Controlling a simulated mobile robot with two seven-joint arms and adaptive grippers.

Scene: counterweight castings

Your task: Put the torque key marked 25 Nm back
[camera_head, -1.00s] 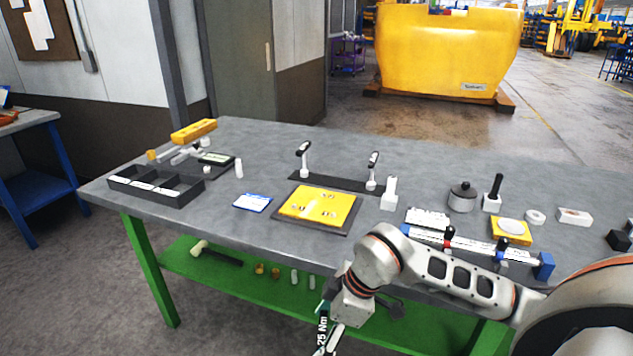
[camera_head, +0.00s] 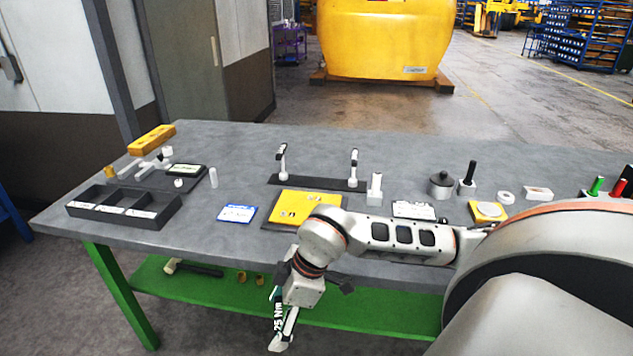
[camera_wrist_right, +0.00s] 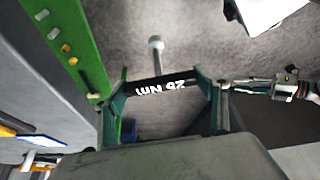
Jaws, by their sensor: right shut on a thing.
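My right gripper (camera_head: 281,306) is in front of the bench edge, pointing down, and is shut on the torque key marked 25 Nm (camera_head: 277,318). In the right wrist view the key's black handle (camera_wrist_right: 160,88) lies across between the two green fingers, with its white marking showing. A shiny shaft with a round end sticks out beyond the handle. My left gripper is out of view.
The grey bench (camera_head: 330,143) carries a dark compartment tray (camera_head: 115,220), a yellow plate (camera_head: 290,204), a dark strip with two upright fixtures (camera_head: 320,183), and a lidded pot (camera_head: 440,185). A green shelf (camera_head: 215,287) runs below. The back of the bench is clear.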

